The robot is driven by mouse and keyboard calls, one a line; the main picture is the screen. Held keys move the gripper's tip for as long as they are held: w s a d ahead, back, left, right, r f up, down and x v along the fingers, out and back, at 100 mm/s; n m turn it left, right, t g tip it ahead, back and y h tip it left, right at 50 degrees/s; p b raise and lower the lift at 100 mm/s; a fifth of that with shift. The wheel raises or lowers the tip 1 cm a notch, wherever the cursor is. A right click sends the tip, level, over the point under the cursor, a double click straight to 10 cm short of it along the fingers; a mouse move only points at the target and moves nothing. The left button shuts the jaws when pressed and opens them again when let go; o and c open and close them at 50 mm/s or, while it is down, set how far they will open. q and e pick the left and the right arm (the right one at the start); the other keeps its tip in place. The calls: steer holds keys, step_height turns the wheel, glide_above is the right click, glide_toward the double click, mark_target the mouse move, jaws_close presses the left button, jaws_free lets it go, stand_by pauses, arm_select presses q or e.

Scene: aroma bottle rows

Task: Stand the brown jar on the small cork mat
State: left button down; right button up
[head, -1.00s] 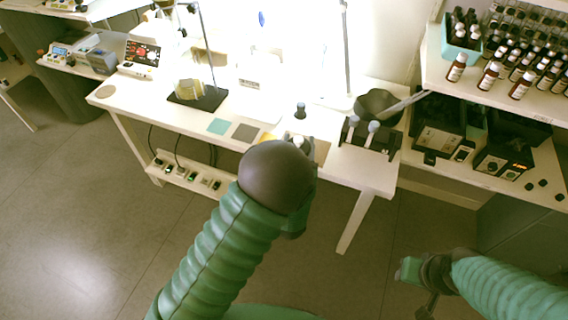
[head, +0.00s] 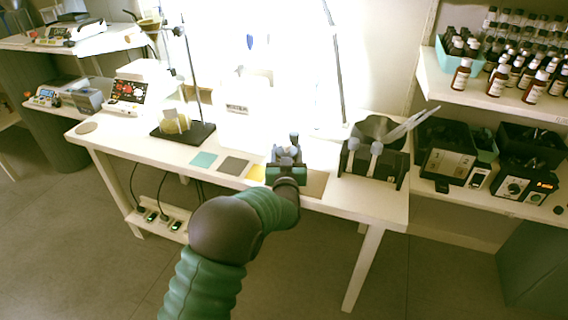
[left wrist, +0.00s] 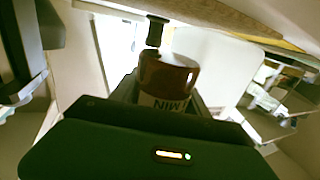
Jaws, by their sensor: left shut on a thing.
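My left gripper (head: 287,160) is over the front part of the white table, shut on the brown jar. In the left wrist view the brown jar (left wrist: 168,74) has shiny brown glass and a pale label with dark letters, and sits between the dark fingers. In the head view the gripper mostly hides it. A tan, cork-like square mat (head: 315,184) lies just right of the gripper, partly covered by my arm. A round tan mat (head: 86,128) lies at the table's far left end. I cannot tell the jar's height above the table. My right gripper is out of view.
Teal (head: 203,159), grey-brown (head: 233,166) and yellow (head: 255,172) mats lie left of the gripper. A dark stoppered bottle (head: 294,140) stands just behind it. A black rack (head: 372,162) is to the right, a stand with a black base (head: 183,133) to the left.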

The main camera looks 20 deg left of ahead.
arm_select(q)
steer(key=shift+w+a, duration=0.3)
steer(key=shift+w, duration=0.05)
steer(key=shift+w+a+f+b, duration=0.1)
steer(key=shift+w+a+b, duration=0.25)
steer(key=shift+a, duration=0.1)
step_height(320, 180, down, 4)
steer(key=shift+r+b, duration=0.25)
steer(key=shift+b, duration=0.5)
steer(key=shift+s, duration=0.1)
steer(key=c, duration=0.6)
jaws_free()
steer(key=shift+d, duration=0.1)
steer(key=shift+o, duration=0.2)
steer(key=p+v, duration=0.2)
steer(key=v, duration=1)
steer(key=shift+p, duration=0.35)
